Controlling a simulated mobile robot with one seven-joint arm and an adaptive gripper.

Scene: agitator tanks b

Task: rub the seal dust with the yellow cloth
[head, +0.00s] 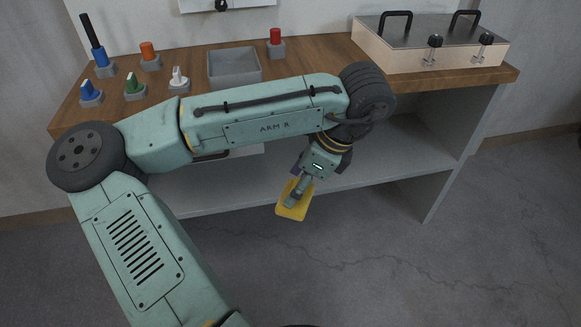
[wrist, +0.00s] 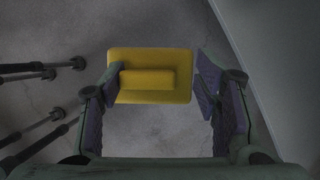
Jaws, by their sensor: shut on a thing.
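The yellow cloth (head: 292,207) is a flat rectangular pad held in front of the bench, below the level of its top. It also shows in the wrist view (wrist: 180,93), with a raised yellow block across its middle. My gripper (head: 298,190) is shut on the cloth. In the wrist view, my gripper (wrist: 160,80) has a finger on either side of the raised block; the right finger seems a little apart from it. I cannot make out any seal dust in either view.
The wooden bench (head: 330,60) carries a grey bin (head: 236,80), several small coloured fittings on grey bases, and a pale box (head: 430,45) with black handles and latches at the right. A grey shelf (head: 385,160) lies below. The floor in front is clear.

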